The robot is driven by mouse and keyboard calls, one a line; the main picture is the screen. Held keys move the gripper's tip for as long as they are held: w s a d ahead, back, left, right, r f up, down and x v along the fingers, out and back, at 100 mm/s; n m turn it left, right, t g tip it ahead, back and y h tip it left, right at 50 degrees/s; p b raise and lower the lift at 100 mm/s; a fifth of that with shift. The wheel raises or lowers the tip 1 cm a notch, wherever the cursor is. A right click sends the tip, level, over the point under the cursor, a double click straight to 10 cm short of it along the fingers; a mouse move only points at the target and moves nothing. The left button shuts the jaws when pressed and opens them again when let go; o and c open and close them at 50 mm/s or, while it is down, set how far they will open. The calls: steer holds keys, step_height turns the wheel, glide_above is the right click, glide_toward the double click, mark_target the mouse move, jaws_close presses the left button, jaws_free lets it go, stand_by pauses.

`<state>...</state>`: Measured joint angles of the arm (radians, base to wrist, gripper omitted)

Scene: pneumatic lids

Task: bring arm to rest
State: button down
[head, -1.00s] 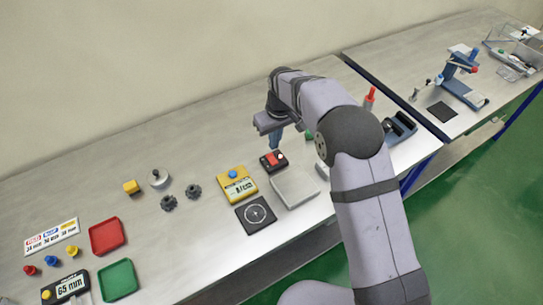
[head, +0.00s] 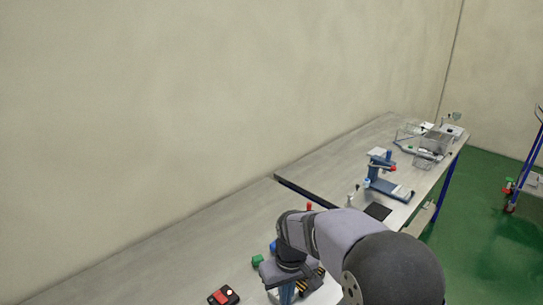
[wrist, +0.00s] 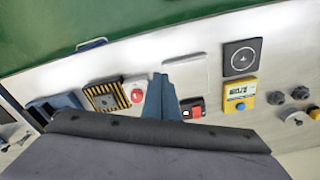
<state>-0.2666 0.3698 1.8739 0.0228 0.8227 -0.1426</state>
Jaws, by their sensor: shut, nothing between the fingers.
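My gripper (head: 287,292) hangs low at the bottom of the head view, over the bench and to the right of the red and black switch box (head: 224,296). In the wrist view its blue fingers (wrist: 160,92) are together with nothing between them. There they show between the switch box (wrist: 194,108) and a white box with a red button (wrist: 136,96). I cannot tell the exact height of the fingertips above the bench. My arm reaches in from the bottom right of the head view and hides part of the bench.
A black-and-yellow striped plate (wrist: 104,97), a pale tray (wrist: 187,70), a yellow gauge (wrist: 239,98) and a black target pad (wrist: 242,57) lie around the gripper. A blue stand (head: 385,178) and clear bins (head: 432,144) are on the far bench. A blue-framed trolley (head: 528,165) stands right.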

steer(key=s+d+f+m, duration=0.1)
steer(key=s+d+m, duration=0.1)
steer(key=s+d, duration=0.3)
steer(key=s+d+f+m+b, duration=0.1)
steer(key=s+d, duration=0.5)
steer(key=s, duration=0.7)
steer(key=shift+s+d+m+g, duration=0.15)
steer(key=shift+d+m+g, duration=0.2)
steer(key=shift+m, duration=0.45)
